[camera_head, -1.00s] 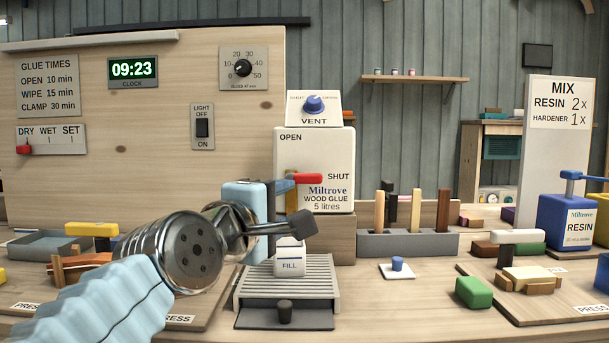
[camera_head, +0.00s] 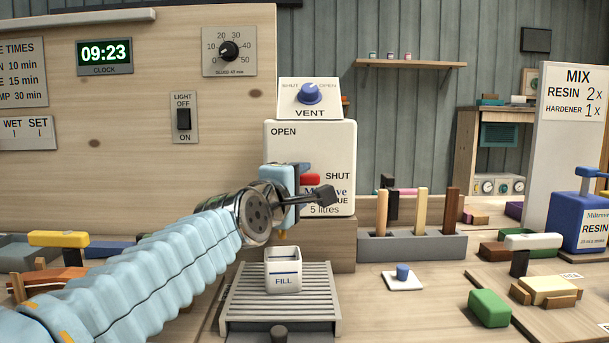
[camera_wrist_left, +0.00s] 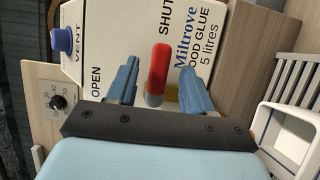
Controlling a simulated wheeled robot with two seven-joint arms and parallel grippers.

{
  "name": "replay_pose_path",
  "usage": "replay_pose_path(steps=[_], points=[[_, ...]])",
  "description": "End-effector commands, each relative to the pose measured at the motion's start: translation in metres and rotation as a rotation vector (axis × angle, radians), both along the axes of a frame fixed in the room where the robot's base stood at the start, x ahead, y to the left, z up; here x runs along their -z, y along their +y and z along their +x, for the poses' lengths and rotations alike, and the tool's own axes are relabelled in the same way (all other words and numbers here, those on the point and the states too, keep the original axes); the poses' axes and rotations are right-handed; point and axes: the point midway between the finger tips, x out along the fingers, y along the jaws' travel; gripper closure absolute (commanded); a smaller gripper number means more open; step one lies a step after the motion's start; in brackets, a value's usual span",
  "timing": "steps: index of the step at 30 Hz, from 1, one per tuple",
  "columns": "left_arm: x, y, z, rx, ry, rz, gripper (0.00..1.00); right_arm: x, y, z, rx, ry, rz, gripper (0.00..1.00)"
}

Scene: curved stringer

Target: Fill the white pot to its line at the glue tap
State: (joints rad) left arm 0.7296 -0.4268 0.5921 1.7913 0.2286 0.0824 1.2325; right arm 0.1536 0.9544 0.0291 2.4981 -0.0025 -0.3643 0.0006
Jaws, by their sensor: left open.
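The white pot (camera_head: 283,278), marked FILL under a blue line, stands upright on the slatted grille (camera_head: 318,300), below the white glue box (camera_head: 334,150). Its open top also shows in the left wrist view (camera_wrist_left: 262,122); I make out no glue in it. The red tap handle (camera_head: 310,179) points right, towards SHUT. My left gripper (camera_head: 300,186) is at the tap, partly hiding it. In the left wrist view the open blue fingers stand either side of the red handle (camera_wrist_left: 158,62), with gaps visible. My right gripper is out of view.
A blue vent knob (camera_head: 309,93) sits on top of the glue box. Right of the grille are a small blue-knobbed white plate (camera_head: 403,282), a grey rack (camera_head: 410,246) with upright sticks, and a green block (camera_head: 489,308).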

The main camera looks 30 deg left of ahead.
Motion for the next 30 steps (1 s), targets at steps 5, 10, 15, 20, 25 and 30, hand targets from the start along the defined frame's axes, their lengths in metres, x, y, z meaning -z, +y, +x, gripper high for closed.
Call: replay_pose_path(steps=[5,10,15,20,25,30], points=[[-0.001,0.004,0.02,-0.001,0.002,0.001,0.49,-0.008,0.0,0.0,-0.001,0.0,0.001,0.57],[0.0,0.004,0.025,0.0,0.0,0.001,0.49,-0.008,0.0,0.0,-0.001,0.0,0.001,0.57],[0.0,0.004,0.025,0.0,0.0,0.001,0.49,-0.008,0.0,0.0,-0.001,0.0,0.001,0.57],[0.0,0.004,0.025,0.0,0.0,0.001,0.72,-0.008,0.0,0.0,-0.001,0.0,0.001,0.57],[0.0,0.004,0.025,0.0,0.001,0.001,0.98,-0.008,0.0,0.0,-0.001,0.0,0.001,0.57],[0.001,0.004,0.025,0.0,0.001,0.001,1.0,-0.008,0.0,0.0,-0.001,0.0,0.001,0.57]])
